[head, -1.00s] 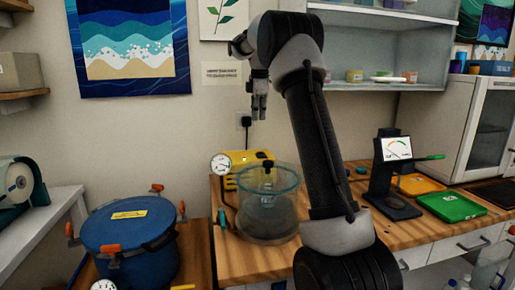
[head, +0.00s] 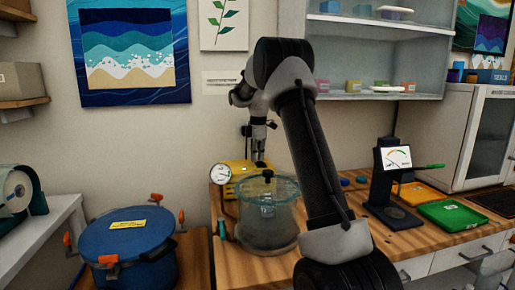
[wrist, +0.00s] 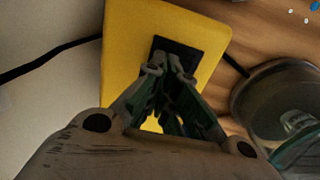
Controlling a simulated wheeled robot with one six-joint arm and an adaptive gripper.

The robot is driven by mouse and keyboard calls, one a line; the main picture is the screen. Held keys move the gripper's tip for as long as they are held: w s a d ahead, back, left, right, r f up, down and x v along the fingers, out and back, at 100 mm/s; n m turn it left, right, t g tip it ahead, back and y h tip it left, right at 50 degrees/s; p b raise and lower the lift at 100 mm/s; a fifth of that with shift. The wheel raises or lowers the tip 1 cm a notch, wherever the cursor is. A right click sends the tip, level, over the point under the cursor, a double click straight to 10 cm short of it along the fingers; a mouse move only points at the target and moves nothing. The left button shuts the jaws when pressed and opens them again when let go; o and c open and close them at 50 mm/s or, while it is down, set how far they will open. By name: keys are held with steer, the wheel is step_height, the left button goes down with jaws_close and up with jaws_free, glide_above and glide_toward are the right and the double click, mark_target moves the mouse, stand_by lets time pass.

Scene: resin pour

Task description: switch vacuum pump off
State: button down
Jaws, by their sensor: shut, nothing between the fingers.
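The yellow vacuum pump (head: 231,176) stands on the wooden bench against the wall, behind the clear vacuum chamber. It fills the middle of the wrist view (wrist: 128,60), with a dark switch (wrist: 184,52) on its top face. My gripper (head: 259,157) is shut and empty, pointing down over the pump. In the wrist view its fingertips (wrist: 170,66) overlap the dark switch. I cannot tell whether they touch it, and the switch's position is mostly hidden by the fingers.
The clear chamber (head: 268,228) stands close in front of the pump. A round gauge (head: 220,174) is at the pump's left. A blue pot (head: 128,250) with orange clamps is at left. A dark stand (head: 390,185) and green tray (head: 452,215) are at right.

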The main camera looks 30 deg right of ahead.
steer(key=shift+f, duration=0.25)
steer(key=shift+w+f, duration=0.1)
steer(key=shift+f, duration=0.25)
steer(key=shift+s+a+r, duration=0.2)
steer(key=shift+s+r, duration=0.05)
steer(key=shift+s, duration=0.5)
